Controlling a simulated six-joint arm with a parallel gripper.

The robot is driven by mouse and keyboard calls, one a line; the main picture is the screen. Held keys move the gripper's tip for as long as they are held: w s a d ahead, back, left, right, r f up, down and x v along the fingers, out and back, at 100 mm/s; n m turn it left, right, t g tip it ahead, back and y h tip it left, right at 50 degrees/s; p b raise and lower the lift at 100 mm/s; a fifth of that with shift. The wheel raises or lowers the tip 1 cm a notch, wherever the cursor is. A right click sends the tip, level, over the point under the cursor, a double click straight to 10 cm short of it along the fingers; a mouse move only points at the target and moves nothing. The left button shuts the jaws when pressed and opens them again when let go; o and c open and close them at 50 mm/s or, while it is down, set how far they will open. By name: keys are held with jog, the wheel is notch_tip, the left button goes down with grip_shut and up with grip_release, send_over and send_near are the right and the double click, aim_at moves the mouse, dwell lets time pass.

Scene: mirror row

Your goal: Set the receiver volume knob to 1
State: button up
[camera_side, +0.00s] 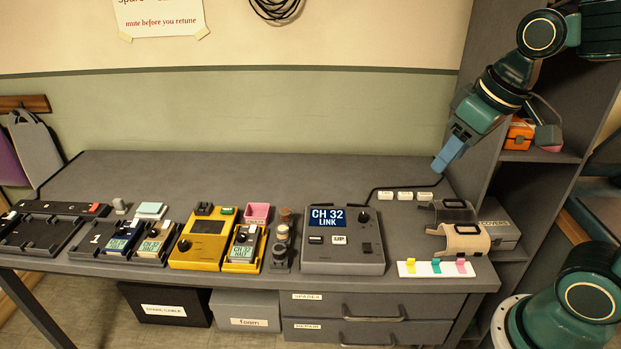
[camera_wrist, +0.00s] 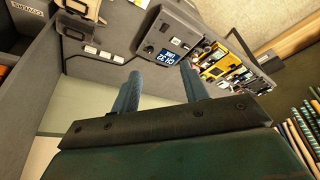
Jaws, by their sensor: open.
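A grey box (camera_side: 343,258) with a blue screen reading "CH 32 LINK" stands at the right middle of the bench; it looks like the receiver. A dark round knob (camera_side: 364,217) sits right of its screen; I cannot read its setting. In the wrist view the box (camera_wrist: 171,20) appears tilted at the top. My gripper (camera_side: 440,165) is raised above the bench's right end, apart from the box. Its blue fingers are spread and empty, as the wrist view also shows (camera_wrist: 160,82).
A yellow unit (camera_side: 203,250) and several small packs stand left of the box. White labelled tags (camera_side: 405,196), brown curved covers (camera_side: 462,238) and a strip with coloured tabs (camera_side: 436,268) lie to its right. A shelf unit (camera_side: 520,180) stands beside my gripper.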

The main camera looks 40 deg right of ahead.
jog(key=w+d+f+g, duration=0.1)
jog(key=w+f, duration=0.1)
jog(key=w, duration=0.4)
jog(key=w+d+f+g, duration=0.1)
jog(key=w+d+f, duration=0.1)
jog(key=w, duration=0.3)
jog(key=g, duration=0.2)
send_over(364, 215)
notch_tip(364, 215, down, 10)
jog(key=shift+w, duration=0.1)
notch_tip(364, 215, down, 14)
jog(key=shift+r, duration=0.2)
grip_shut()
